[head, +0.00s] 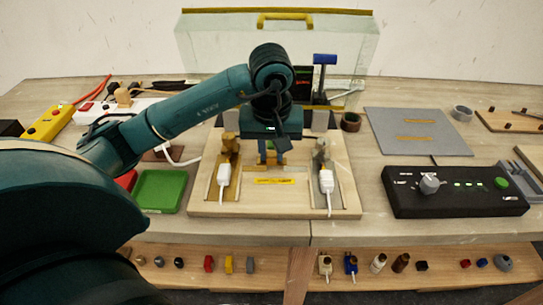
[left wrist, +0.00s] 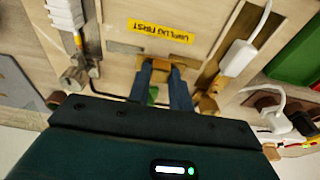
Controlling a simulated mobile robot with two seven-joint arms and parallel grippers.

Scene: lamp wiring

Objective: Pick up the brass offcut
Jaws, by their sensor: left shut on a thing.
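My left gripper (head: 271,152) points down over the middle of the wooden board (head: 205,205), between two white plugs. In the left wrist view its two blue fingers (left wrist: 160,80) are closed around a small brass-coloured piece, the brass offcut (left wrist: 161,65). The offcut sits at the fingertips, and the fingers and arm hide part of it in the head view. I cannot tell whether it touches the board. A bit of green shows between the fingers. My right gripper is not in view.
White plugs lie left (head: 223,176) and right (head: 326,180) of the gripper, beside brass and grey fittings. A yellow label (head: 275,181) is on the board. A clear screen (head: 215,45) stands behind. A green tray (head: 158,191) and a black control box (head: 450,205) flank the board.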

